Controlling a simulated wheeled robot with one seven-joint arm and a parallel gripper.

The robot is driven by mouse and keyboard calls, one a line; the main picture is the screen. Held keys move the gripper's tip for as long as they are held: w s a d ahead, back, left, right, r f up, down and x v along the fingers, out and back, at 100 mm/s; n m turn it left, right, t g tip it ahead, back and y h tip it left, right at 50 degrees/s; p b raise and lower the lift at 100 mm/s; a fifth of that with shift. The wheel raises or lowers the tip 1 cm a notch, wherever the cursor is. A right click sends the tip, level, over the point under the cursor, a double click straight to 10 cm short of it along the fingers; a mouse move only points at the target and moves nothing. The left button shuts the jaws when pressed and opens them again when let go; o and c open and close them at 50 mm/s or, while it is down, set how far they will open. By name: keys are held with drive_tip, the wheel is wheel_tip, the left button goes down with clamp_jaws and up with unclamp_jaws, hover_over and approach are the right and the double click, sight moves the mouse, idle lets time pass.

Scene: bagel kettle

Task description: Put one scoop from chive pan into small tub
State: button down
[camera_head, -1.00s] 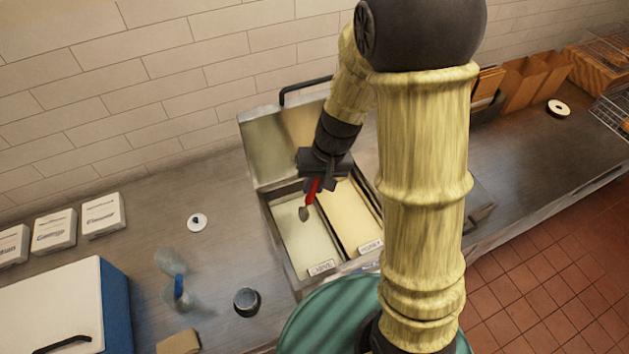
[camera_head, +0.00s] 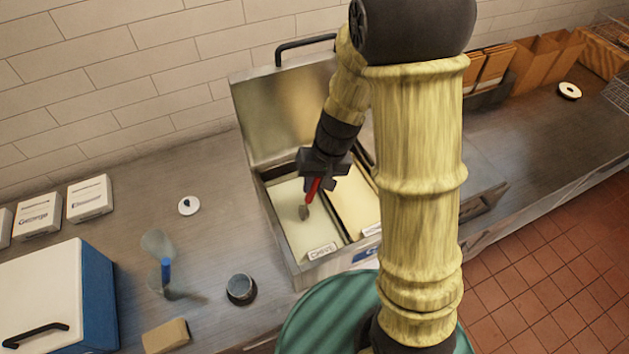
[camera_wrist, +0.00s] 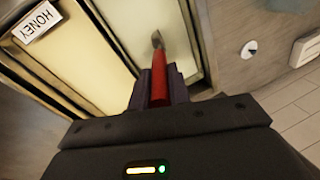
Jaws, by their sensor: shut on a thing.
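The chive pan (camera_head: 297,228) is the left pan in the open metal bin, labelled CHIVE at its front, full of a pale spread. My gripper (camera_head: 320,182) is shut on a scoop with a red handle (camera_head: 313,189). The scoop's grey head (camera_head: 303,212) points down over the chive pan. In the wrist view the red handle (camera_wrist: 159,82) sits between my fingers and the head (camera_wrist: 157,40) shows against the pale spread; I cannot tell whether it touches the spread. A small dark round tub (camera_head: 241,289) stands on the counter left of the bin.
A pan of yellowish spread, labelled HONEY (camera_wrist: 37,20), lies right of the chive pan. The bin's raised lid (camera_head: 285,115) stands behind. A clear item with a blue part (camera_head: 166,272), a tan block (camera_head: 166,336) and a blue-white box (camera_head: 50,295) are at left.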

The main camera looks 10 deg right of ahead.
sight(304, 207)
drive_tip(key=b+x, duration=0.2)
drive_tip(key=d+b+x, duration=0.1)
drive_tip(key=b+x, duration=0.1)
drive_tip(key=x, duration=0.1)
drive_tip(key=shift+d+f+b, duration=0.1)
drive_tip(key=shift+f+b, duration=0.2)
drive_tip(key=shift+d, duration=0.15)
drive_tip(key=shift+w+d, duration=0.2)
drive_tip(key=shift+d, duration=0.2)
drive_tip(key=shift+a, duration=0.15)
idle(0.4)
drive_tip(key=shift+s+a, duration=0.3)
drive_tip(key=shift+a, duration=0.6)
drive_tip(key=shift+s+a, duration=0.3)
drive_tip(key=shift+a, duration=0.6)
drive_tip(key=p+v, duration=0.3)
drive_tip(key=v, duration=0.1)
drive_tip(key=p+v, duration=0.4)
drive_tip(key=v, duration=0.1)
drive_tip(key=p+v, duration=0.3)
drive_tip(key=v, duration=0.1)
drive_tip(key=shift+w+a+r, duration=0.25)
drive_tip(key=shift+w+a, duration=0.1)
drive_tip(key=shift+w, duration=0.05)
